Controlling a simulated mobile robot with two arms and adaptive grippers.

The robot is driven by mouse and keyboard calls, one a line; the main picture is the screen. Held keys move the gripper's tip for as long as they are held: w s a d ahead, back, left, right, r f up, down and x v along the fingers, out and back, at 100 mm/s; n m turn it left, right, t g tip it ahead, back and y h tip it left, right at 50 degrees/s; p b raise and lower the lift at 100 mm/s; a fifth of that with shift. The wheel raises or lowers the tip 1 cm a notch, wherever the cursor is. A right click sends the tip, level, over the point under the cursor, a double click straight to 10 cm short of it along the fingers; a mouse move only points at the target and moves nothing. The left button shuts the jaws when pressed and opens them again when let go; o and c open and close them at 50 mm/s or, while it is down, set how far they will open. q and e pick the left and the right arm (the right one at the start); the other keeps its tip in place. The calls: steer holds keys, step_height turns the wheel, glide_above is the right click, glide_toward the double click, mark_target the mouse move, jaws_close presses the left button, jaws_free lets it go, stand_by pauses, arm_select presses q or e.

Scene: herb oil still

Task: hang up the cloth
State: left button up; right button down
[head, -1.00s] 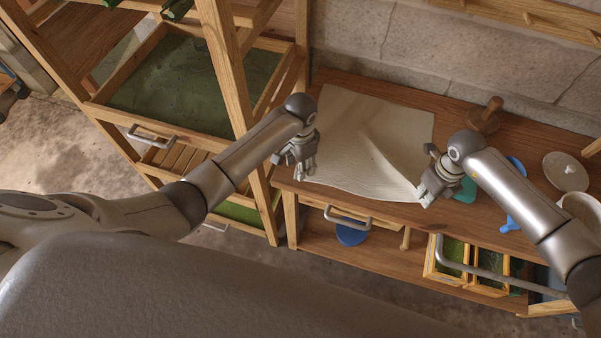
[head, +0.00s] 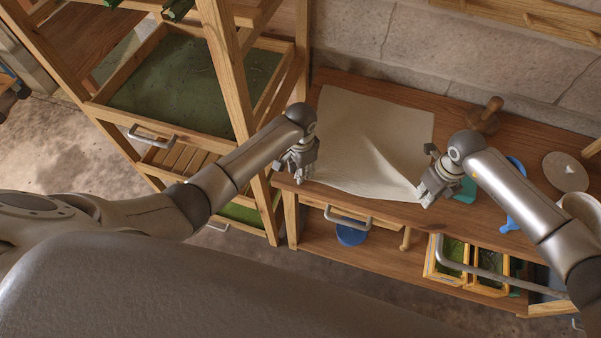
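The cloth (head: 365,135) is a pale beige sheet lying on the wooden bench. A fold rises across it toward its near right corner. My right gripper (head: 424,198) is at that corner. The cloth draws to a point between its fingers, and it looks shut on it. My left gripper (head: 299,178) is low at the cloth's near left corner, by the bench's front edge. Its fingers point down, and the wrist hides part of them. I cannot tell whether they are open or shut.
A wooden rail with pegs (head: 530,18) is on the stone wall at the top right. A wooden stamp-like tool (head: 487,117), a blue item (head: 511,222) and a pale round lid (head: 565,172) are on the bench. A tall wooden rack (head: 232,75) stands close on the left.

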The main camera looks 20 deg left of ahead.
arm_select(q)
steer(key=shift+s+f, duration=0.1)
steer(key=shift+f, duration=0.05)
jaws_close()
steer(key=shift+r, duration=2.6)
